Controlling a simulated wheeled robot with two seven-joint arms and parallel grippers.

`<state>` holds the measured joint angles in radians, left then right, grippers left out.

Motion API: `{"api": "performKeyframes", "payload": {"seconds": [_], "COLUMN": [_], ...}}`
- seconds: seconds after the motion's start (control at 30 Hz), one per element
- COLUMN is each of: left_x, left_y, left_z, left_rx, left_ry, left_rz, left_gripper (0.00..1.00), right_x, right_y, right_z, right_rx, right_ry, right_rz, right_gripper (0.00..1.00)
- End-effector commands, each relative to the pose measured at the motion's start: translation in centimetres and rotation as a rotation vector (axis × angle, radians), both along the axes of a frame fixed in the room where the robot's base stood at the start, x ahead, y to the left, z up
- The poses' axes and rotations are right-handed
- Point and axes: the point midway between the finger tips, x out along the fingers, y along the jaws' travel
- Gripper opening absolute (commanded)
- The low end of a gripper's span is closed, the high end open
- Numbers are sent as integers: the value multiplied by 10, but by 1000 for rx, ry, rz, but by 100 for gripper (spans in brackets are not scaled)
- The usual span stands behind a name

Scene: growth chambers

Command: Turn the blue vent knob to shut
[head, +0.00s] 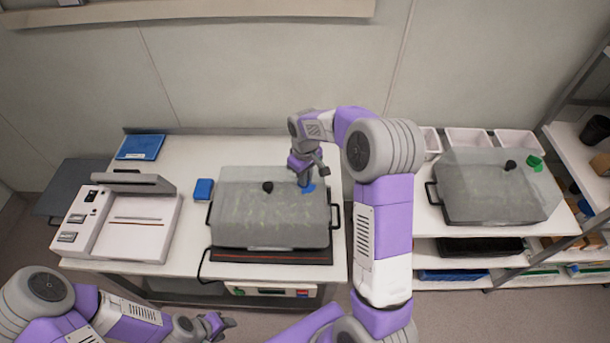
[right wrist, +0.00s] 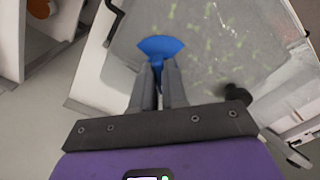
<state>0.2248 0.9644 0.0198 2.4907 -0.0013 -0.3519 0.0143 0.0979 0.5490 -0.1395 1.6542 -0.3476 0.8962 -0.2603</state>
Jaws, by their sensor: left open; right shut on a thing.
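The blue vent knob (head: 307,188) sits on the lid of the middle growth chamber (head: 240,225), near its back right corner. In the right wrist view the blue knob (right wrist: 160,46) shows a fan-shaped plate beyond my fingertips. My right gripper (head: 304,177) comes down from above and is shut on the knob; it also shows in the right wrist view (right wrist: 158,68). The part between the fingers is mostly hidden. My left gripper (head: 222,322) is open and empty, low in front of the bench, away from the chamber.
A black knob (head: 268,187) stands on the same lid. The chamber rests on a black and red base (head: 272,256). A white device (head: 125,222) and a blue box (head: 203,189) are to the left. Another chamber (head: 490,190) with a green knob (head: 535,163) stands right.

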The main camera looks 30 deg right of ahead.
Motion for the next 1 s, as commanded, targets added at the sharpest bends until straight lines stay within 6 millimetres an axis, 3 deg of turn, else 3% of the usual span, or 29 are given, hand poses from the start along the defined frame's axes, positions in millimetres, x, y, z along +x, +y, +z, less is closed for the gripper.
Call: {"api": "performKeyframes", "payload": {"seconds": [0.17,0.2,0.37,0.73,1.0], "left_x": [0,0,0,0,0], "left_y": [0,0,0,0,0], "left_z": [0,0,0,1,6], "left_rx": [0,0,0,0,0], "left_ry": [0,0,0,0,0], "left_rz": [0,0,0,0,0], "left_gripper": [43,43,43,43,43], "right_x": [0,0,0,1,1], "right_y": [0,0,0,0,0], "right_z": [0,0,0,7,51], "right_rx": [0,0,0,0,0], "right_ry": [0,0,0,-2,-5], "right_rz": [0,-1,-1,-2,-2], "right_gripper": [0,14,39,39,39]}}
